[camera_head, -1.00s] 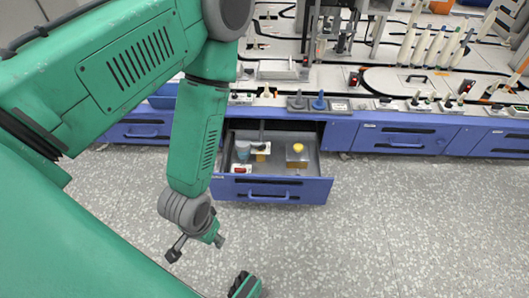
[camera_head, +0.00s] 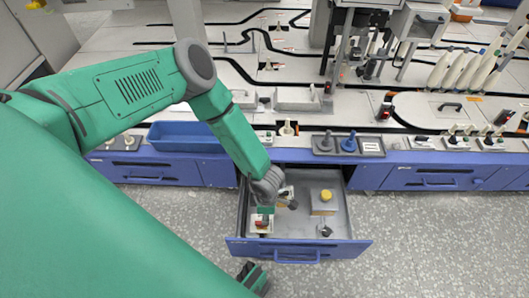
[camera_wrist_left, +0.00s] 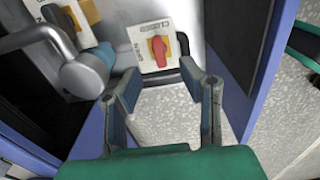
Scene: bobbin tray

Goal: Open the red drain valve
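The red drain valve (camera_head: 262,223) is in the near left part of the open drawer (camera_head: 299,250). In the left wrist view the red knob (camera_wrist_left: 158,50) sits on a yellow square on a white plate, with "CLOSED" printed along the plate's top. The knob's long side runs roughly up and down there, its upper end toward that word. My left gripper (camera_wrist_left: 165,90) is open and empty, its fingers apart just short of the plate; no contact shows. In the head view my left gripper (camera_head: 272,214) hangs over the drawer's left side, partly hiding the valve.
A yellow knob on a box (camera_head: 325,196) stands in the drawer's right half. Another valve with a yellow plate (camera_wrist_left: 60,18) and a grey pipe (camera_wrist_left: 80,75) are close left of the gripper. A blue tray (camera_head: 183,137) is on the worktop above.

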